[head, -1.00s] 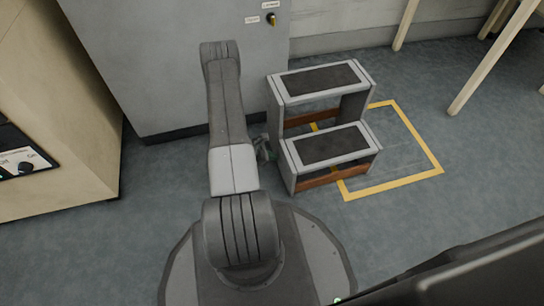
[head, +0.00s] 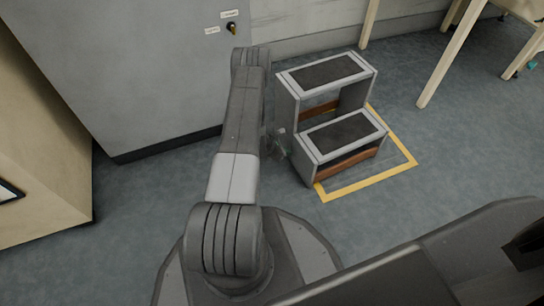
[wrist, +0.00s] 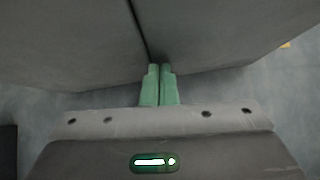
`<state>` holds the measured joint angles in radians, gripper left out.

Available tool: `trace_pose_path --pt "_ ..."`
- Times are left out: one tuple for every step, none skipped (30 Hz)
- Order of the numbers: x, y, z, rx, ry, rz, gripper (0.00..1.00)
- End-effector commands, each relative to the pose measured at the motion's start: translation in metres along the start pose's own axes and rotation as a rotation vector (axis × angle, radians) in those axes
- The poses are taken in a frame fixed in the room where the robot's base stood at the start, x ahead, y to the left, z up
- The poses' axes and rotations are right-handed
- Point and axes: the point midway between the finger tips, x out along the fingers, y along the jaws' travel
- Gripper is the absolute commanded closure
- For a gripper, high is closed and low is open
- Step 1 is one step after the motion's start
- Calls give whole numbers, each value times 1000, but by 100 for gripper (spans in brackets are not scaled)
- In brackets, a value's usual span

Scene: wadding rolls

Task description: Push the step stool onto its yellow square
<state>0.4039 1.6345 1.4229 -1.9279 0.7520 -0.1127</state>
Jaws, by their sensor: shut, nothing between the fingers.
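The step stool (head: 341,133) is grey with two dark treads and brown rails, and stands upright. It stands over much of the yellow square (head: 370,185), a floor outline. The outline's front and right bands show, with bare floor between the stool and the right band. The left band is mostly hidden; the stool's left side is close to its front-left corner. My gripper (head: 279,144) is low at the stool's left side, partly hidden by my arm. In the wrist view its green fingers (wrist: 159,69) are shut and empty, close against grey panels; contact is unclear.
A grey cabinet (head: 150,75) stands left of the stool, behind my arm. A beige cabinet (head: 40,140) is at far left. Pale table legs (head: 437,70) stand at upper right. Floor right of the square is clear.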

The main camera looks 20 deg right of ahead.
Motion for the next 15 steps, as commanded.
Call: trace_pose_path --pt "11 -1 12 9 -2 -3 100" --pt "17 -1 17 8 -3 -3 100" --pt "24 -1 25 9 -4 -3 100" --pt "30 -1 31 9 -4 -3 100" --pt "36 -1 37 9 -3 -3 100" --pt "45 -1 46 9 -3 -3 100" --pt "50 -1 52 9 -4 -2 100" --pt "56 -1 57 8 -4 -2 100" --pt "62 0 64 8 -4 -1 100" --pt "67 0 68 7 -3 -1 100" --pt "71 0 72 6 -3 -1 100" --pt "75 0 76 5 -3 -1 100" --pt "78 0 79 4 -4 -1 100" --pt "80 0 81 4 -3 -1 100" --pt "81 0 82 3 -3 -1 100"
